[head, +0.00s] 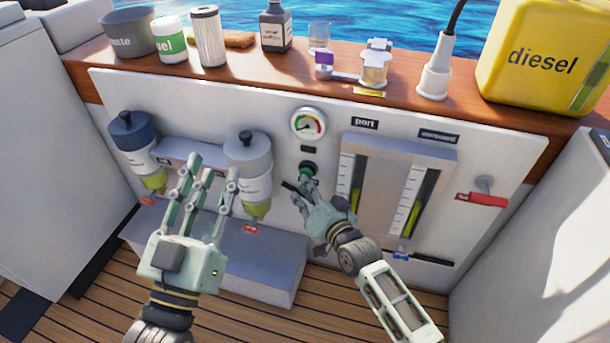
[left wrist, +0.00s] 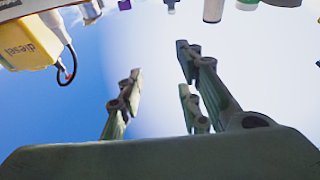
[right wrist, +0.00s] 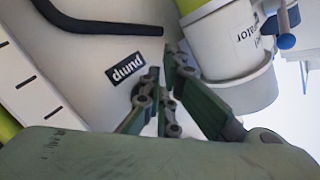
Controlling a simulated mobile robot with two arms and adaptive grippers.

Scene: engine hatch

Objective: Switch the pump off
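The pump switch (head: 308,168), a round dark and green knob, sits on the white panel under the gauge. The black "pump" label (right wrist: 126,69) shows upside down in the right wrist view. My right gripper (head: 302,187) is just below the switch, its fingers in front of the panel and partly overlapping the knob's lower edge. Its fingertips (right wrist: 162,70) are drawn close together, with nothing seen between them. Whether they touch the switch is not clear. My left gripper (head: 205,172) is open and empty, fingers up, in front of the left filters; its spread fingers show in the left wrist view (left wrist: 160,65).
The gauge (head: 308,124) is above the switch. A white filter (head: 249,165) stands left of it, and two level gauges (head: 388,190) are right. A black bent bar (right wrist: 100,24) lies beside the label. A red handle (head: 482,199) is at far right. Bottles and a diesel can (head: 540,60) line the ledge.

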